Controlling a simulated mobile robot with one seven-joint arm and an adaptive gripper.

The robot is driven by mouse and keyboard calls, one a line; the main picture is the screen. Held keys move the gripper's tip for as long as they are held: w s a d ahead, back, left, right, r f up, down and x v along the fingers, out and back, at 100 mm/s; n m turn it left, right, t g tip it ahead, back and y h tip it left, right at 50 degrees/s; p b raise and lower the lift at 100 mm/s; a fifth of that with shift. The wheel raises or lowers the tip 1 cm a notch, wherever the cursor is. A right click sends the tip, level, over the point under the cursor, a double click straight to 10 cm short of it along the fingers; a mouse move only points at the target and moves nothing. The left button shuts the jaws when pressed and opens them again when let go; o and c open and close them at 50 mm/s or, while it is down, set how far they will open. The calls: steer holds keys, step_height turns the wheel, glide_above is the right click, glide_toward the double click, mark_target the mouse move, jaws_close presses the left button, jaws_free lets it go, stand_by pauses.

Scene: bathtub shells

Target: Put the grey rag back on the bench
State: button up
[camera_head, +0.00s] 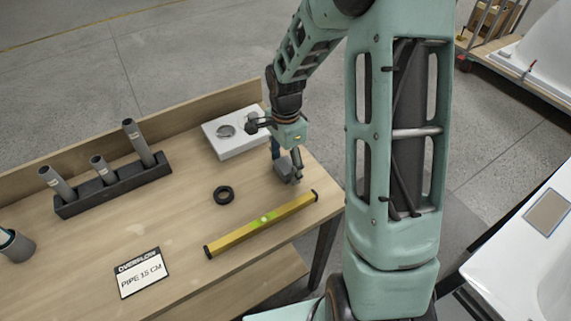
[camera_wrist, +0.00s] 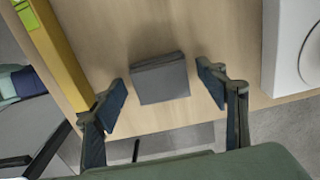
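The grey rag (camera_wrist: 160,79) looks like a small folded dark grey block. In the wrist view it lies on the wooden bench (camera_wrist: 215,25) near the edge, between my gripper's two fingers. My gripper (camera_wrist: 163,88) is open, with a visible gap between each finger and the rag. In the head view my gripper (camera_head: 286,160) points down over the right end of the bench (camera_head: 185,210), low above the top. The rag (camera_head: 284,173) shows there partly hidden by the fingers. I cannot tell the exact height of the fingertips.
A yellow spirit level (camera_head: 262,224) lies close in front of the gripper, and a white box with a round fitting (camera_head: 233,132) behind it. A black ring (camera_head: 224,196), an overflow sign (camera_head: 141,273) and a rack of grey pipes (camera_head: 115,185) are further left.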

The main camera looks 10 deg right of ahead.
mark_target(286, 165)
steer(key=shift+r, duration=0.15)
step_height(286, 165, up, 12)
steer(key=shift+p, duration=0.3)
steer(key=shift+d, duration=0.1)
stand_by(0.5)
